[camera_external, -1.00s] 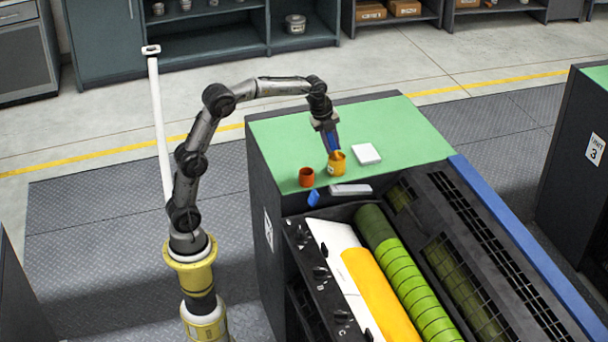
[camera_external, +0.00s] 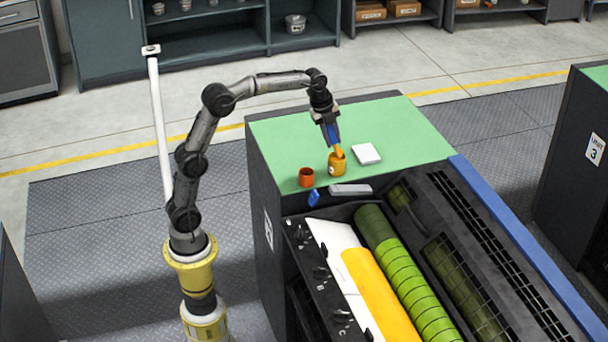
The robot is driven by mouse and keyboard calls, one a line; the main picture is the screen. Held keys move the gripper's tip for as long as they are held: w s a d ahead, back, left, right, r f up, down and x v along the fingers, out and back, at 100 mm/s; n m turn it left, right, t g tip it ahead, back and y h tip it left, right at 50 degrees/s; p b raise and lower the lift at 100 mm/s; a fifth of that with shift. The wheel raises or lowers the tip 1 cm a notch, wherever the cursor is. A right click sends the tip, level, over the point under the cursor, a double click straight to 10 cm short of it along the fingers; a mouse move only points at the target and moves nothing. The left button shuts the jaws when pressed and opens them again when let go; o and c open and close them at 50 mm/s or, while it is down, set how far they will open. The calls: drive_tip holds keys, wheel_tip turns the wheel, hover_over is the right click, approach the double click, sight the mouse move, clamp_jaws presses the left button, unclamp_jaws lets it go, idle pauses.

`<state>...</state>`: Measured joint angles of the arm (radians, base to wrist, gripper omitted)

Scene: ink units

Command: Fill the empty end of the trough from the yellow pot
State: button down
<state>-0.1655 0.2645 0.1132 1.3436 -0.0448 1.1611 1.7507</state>
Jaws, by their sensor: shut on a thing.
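The yellow pot (camera_external: 338,168) stands upright on the green top of the ink unit. My gripper (camera_external: 328,122) is above it, shut on a tool with a blue handle (camera_external: 333,134). The tool's lower part looks yellow and points down to the pot's mouth; its tip is hidden or too small to make out. The trough (camera_external: 323,234) lies below the green top. Its upper end is bare and white, and yellow ink (camera_external: 378,292) covers the stretch further down, beside the green roller (camera_external: 405,280).
An orange-red pot (camera_external: 306,177) stands left of the yellow pot. A small blue item (camera_external: 314,198) and a light grey block (camera_external: 350,190) lie near the top's front edge. A white pad (camera_external: 366,154) lies to the right. The green top is clear further back.

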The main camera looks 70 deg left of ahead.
sight(330, 129)
drive_tip(key=shift+r, duration=2.6)
drive_tip(key=n, duration=0.2)
drive_tip(key=n+g+y, duration=0.1)
drive_tip(key=n, duration=0.1)
drive_tip(key=shift+s+d+n, duration=0.1)
drive_tip(key=shift+s+n, duration=0.2)
drive_tip(key=shift+s, duration=0.1)
drive_tip(key=n, duration=0.3)
drive_tip(key=shift+s+d+f+g+y, duration=0.15)
drive_tip(key=shift+d+f+g+y, duration=0.15)
drive_tip(key=shift+d+g+y, duration=0.1)
drive_tip(key=s+d+f+n+g+h, duration=0.1)
drive_tip(key=d+f+n, duration=0.35)
drive_tip(key=d, duration=0.65)
drive_tip(key=s+d+f+n+g+h, duration=0.1)
drive_tip(key=s+d+f+n+g, duration=0.15)
drive_tip(key=d+n, duration=0.55)
drive_tip(key=shift+w+d+f+m+t, duration=0.15)
drive_tip(key=shift+d+f+m, duration=0.25)
drive_tip(key=shift+f, duration=1.35)
drive_tip(key=shift+w+d+f+m, duration=0.15)
drive_tip(key=shift+d+f+m, duration=0.2)
drive_tip(key=shift+f, duration=1.35)
drive_tip(key=shift+w+d+f+m+t, duration=0.15)
drive_tip(key=shift+d+f+m, duration=0.25)
drive_tip(key=shift+f, duration=1.35)
drive_tip(key=shift+a+f, duration=0.1)
drive_tip(key=shift+f, duration=0.35)
drive_tip(key=shift+s, duration=0.1)
